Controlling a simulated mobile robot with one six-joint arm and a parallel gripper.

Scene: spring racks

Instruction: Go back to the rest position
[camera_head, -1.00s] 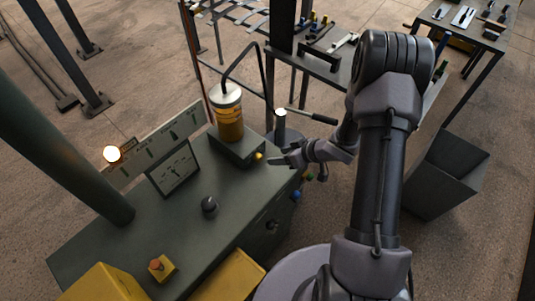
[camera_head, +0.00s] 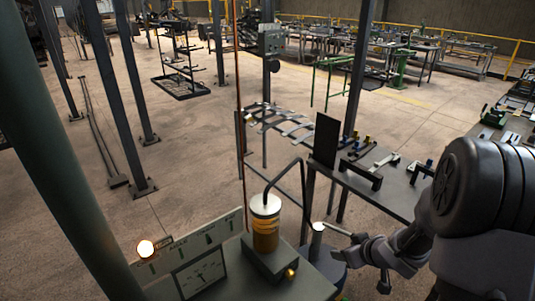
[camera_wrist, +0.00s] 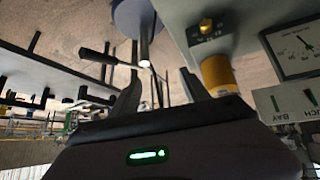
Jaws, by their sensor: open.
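My gripper (camera_head: 344,254) is at the right end of the green-grey console (camera_head: 315,284), beside a pale post (camera_head: 318,238) with a lever. In the wrist view my gripper (camera_wrist: 160,88) has its two dark fingers apart with nothing held between them. The lever's black handle (camera_wrist: 97,56) and the post (camera_wrist: 146,32) show beyond the fingers, apart from them as far as I can tell. My arm's large dark joint fills the right side of the head view.
An amber cylinder (camera_head: 265,231) with a bent black pipe stands on the console. A dark workbench (camera_head: 385,190) with tools lies behind my gripper. Green and dark columns stand left; open floor lies beyond.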

